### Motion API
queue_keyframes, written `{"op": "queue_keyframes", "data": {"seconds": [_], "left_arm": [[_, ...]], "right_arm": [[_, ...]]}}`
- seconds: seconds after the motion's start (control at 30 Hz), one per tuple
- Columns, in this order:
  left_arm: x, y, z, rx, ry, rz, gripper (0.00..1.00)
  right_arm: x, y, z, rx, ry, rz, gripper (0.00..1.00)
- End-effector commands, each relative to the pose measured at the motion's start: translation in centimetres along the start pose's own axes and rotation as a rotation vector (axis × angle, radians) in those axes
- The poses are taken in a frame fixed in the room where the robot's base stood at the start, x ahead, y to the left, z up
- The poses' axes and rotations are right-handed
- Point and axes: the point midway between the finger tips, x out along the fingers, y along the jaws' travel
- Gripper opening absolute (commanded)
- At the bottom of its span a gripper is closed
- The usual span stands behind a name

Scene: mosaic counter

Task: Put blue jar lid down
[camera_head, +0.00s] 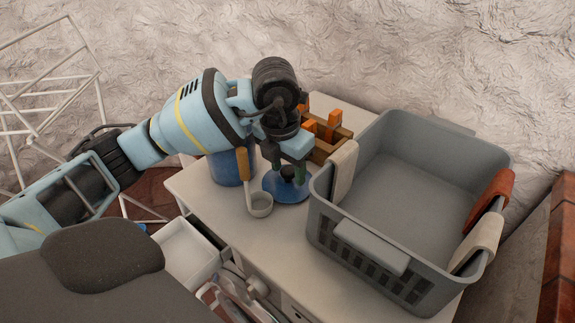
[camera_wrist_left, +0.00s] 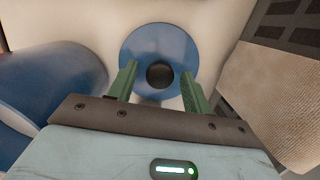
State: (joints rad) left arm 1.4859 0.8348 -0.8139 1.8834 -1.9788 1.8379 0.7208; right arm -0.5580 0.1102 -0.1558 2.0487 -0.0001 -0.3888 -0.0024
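The blue jar lid (camera_head: 283,194) lies flat on the pale counter top, between the blue jar (camera_head: 228,169) and the grey basket. Its dark round knob (camera_wrist_left: 160,75) points up. My left gripper (camera_head: 287,168) is directly over the lid, pointing down, with its green fingers on either side of the knob. In the left wrist view, the gripper (camera_wrist_left: 158,84) is open, with a gap between each finger and the knob. The lid (camera_wrist_left: 157,45) also shows there, with the jar (camera_wrist_left: 45,90) to its left. My right gripper is not in view.
A ladle (camera_head: 260,205) with a wooden handle is just left of the lid. The large grey basket (camera_head: 368,250), with cloths over its rim, stands close on the right. A wooden rack (camera_head: 325,140) stands behind. An open drawer (camera_head: 188,255) is at the front left.

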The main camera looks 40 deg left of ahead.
Motion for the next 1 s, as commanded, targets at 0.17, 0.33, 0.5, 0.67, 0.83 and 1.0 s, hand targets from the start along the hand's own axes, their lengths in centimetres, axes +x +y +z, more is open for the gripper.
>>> {"op": "queue_keyframes", "data": {"seconds": [0.17,0.33,0.5,0.67,0.83,1.0], "left_arm": [[0.0,0.0,0.0,0.0,0.0,0.0,0.51],[-0.4,0.0,0.1,0.0,-0.001,0.0,0.51],[-2.3,0.0,0.2,-0.001,-0.004,-0.001,0.51],[-5.6,0.0,0.2,0.0,-0.006,-0.001,0.51],[-8.9,0.0,0.2,0.0,-0.005,0.0,0.51],[-11.4,0.0,0.1,0.0,-0.004,0.001,0.51]], "right_arm": [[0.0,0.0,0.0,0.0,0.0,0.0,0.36],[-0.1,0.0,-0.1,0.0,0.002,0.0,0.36],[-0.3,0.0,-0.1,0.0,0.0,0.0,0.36],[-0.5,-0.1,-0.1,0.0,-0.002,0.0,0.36],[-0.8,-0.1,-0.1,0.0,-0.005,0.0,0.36],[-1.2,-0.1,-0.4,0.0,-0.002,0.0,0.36]]}}
